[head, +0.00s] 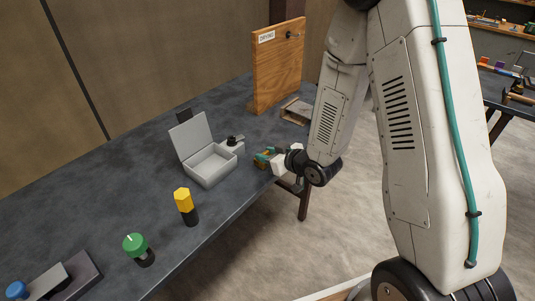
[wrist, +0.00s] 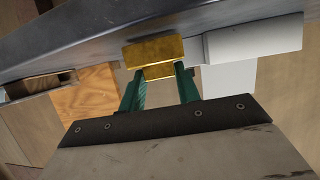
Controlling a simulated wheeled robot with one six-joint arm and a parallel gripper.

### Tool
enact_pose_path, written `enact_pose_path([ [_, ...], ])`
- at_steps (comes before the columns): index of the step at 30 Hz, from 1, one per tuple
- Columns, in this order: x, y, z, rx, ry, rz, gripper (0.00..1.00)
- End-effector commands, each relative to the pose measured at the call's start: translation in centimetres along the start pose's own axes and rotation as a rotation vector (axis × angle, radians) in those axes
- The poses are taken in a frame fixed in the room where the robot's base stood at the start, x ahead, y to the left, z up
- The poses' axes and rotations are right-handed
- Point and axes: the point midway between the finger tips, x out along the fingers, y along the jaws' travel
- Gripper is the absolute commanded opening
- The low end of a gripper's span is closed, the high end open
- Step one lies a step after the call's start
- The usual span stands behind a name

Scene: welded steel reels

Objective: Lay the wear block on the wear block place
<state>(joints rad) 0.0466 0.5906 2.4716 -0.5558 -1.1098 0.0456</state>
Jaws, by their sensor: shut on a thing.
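A brass-yellow block, which I take to be the wear block (wrist: 153,51), sits between the two green fingertips of my gripper (wrist: 159,71) in the wrist view. In the head view my gripper (head: 266,157) is small and partly hidden by its own wrist. It is over the front edge of the dark table, right of the open grey box (head: 208,168). The wear block shows there only as a small yellowish patch. Whether it touches the tabletop is unclear. I cannot tell which spot is the wear block place.
On the table (head: 110,212) stand a yellow-topped post (head: 183,200), a green knob (head: 135,244) and a dark plate (head: 82,278). Behind are a wooden board (head: 279,65) and a shallow tray (head: 296,111). A small knobbed grey piece (head: 233,146) is beside the box.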

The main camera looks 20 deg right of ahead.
Motion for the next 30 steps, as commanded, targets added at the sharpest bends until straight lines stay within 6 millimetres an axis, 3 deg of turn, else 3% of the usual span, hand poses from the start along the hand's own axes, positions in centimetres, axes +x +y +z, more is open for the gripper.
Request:
enact_pose_path([
  [29, 0.2, 0.02, 0.34, -0.001, 0.002, 0.0, 0.0],
  [30, 0.2, 0.02, 0.34, -0.001, 0.002, 0.0, 0.43],
])
